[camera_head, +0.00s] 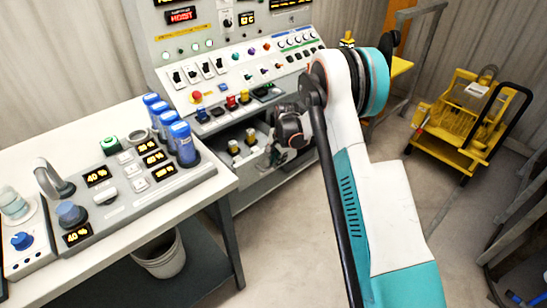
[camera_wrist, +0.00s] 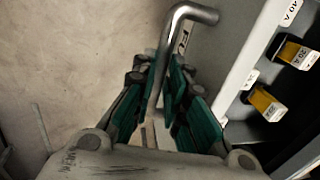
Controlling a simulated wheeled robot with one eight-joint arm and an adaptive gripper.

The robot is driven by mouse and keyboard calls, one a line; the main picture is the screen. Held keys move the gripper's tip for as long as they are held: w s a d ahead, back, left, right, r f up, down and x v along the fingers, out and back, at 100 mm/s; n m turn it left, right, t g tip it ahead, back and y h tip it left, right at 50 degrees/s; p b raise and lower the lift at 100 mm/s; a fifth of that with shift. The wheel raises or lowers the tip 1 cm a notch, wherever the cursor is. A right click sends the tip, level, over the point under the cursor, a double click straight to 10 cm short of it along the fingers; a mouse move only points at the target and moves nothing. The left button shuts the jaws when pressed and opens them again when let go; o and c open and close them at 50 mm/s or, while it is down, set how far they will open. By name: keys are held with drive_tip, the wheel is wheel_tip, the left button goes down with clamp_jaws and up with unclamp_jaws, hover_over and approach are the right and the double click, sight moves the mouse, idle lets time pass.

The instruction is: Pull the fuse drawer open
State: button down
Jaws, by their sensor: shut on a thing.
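The fuse drawer (camera_head: 225,160) sits low in the grey control console, below its sloped panel. Its dark inside shows, with yellow fuses (camera_head: 234,148) in it, so it stands at least partly out; how far I cannot tell. In the wrist view the drawer's pale rim (camera_wrist: 240,75) is on the right, with yellow fuses (camera_wrist: 266,104) behind it. A bent metal bar handle (camera_wrist: 190,12) runs along the drawer front. My gripper (camera_wrist: 165,85) is shut on this handle, with green pads on either side. In the head view my gripper (camera_head: 274,153) is partly hidden by my arm.
A white bench (camera_head: 120,240) with blue cylinders (camera_head: 181,143) and lit displays stands at left, a bucket (camera_head: 160,254) beneath. A yellow trolley (camera_head: 460,125) stands at right. Floor (camera_head: 285,240) in front of the console is clear beside my arm.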

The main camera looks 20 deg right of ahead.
drive_tip(key=shift+s+d, duration=0.25)
drive_tip(key=shift+s, duration=0.25)
drive_tip(key=shift+s+d, duration=0.2)
drive_tip(key=shift+s, duration=0.25)
drive_tip(key=c, duration=1.6)
unclamp_jaws()
wheel_tip(320, 180, up, 12)
drive_tip(key=s, duration=0.2)
drive_tip(key=shift+d, duration=0.45)
drive_tip(key=shift+f, duration=0.1)
